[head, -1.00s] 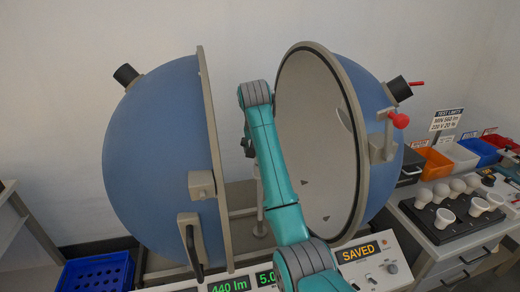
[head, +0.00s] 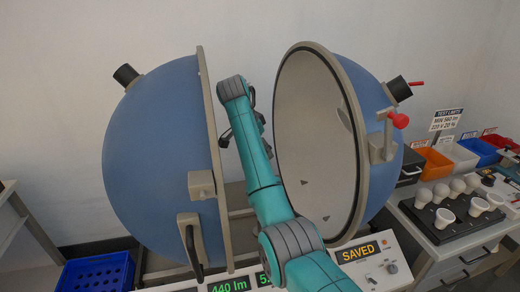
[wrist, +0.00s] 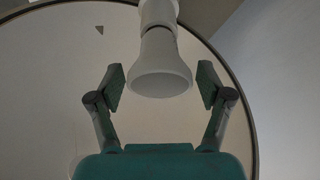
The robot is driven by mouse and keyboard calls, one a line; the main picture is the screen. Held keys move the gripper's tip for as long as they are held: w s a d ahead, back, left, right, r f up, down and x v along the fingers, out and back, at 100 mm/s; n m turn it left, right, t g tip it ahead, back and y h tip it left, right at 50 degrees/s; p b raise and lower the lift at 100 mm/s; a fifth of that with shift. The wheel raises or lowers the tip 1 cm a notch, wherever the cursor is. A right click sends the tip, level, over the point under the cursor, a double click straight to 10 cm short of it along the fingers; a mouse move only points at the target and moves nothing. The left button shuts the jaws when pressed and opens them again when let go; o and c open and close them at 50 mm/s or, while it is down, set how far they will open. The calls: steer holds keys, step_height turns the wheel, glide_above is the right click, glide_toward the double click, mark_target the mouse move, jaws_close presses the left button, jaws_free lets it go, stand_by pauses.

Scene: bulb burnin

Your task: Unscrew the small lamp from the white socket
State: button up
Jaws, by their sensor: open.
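The small lamp (wrist: 160,68) is a pale, flared reflector bulb in the wrist view, with its wide face toward the camera. Its neck runs up into the white socket (wrist: 158,12) at the top edge, with a thin dark line between them. My gripper (wrist: 161,87) is open, with one finger on each side of the lamp. A gap shows between each finger and the lamp, so neither appears to touch it. In the head view my arm reaches between the two sphere halves and hides the lamp and socket.
The blue left half (head: 155,150) and the open right half (head: 312,140) of the sphere stand close on either side of my arm. A control panel (head: 372,262) reads SAVED. At right are a black tray (head: 430,222) of several bulbs and coloured bins (head: 435,163).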

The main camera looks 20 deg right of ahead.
steer(key=c, duration=1)
steer(key=n, duration=0.2)
steer(key=n+t+y, duration=0.1)
steer(key=n, duration=0.2)
steer(key=shift+f+t, duration=0.1)
steer(key=shift+t, duration=0.2)
steer(key=n+y, duration=0.1)
steer(key=n, duration=0.2)
steer(key=n+t+y, duration=0.1)
steer(key=n, duration=0.2)
steer(key=n+y, duration=0.1)
steer(key=n, duration=0.2)
steer(key=n+y, duration=0.1)
steer(key=n, duration=0.2)
steer(key=shift+n+y, duration=0.3)
steer(key=shift+y, duration=0.1)
steer(key=n, duration=0.2)
steer(key=n+g+y, duration=0.1)
steer(key=n, duration=0.2)
steer(key=shift+y, duration=0.3)
steer(key=o, duration=1)
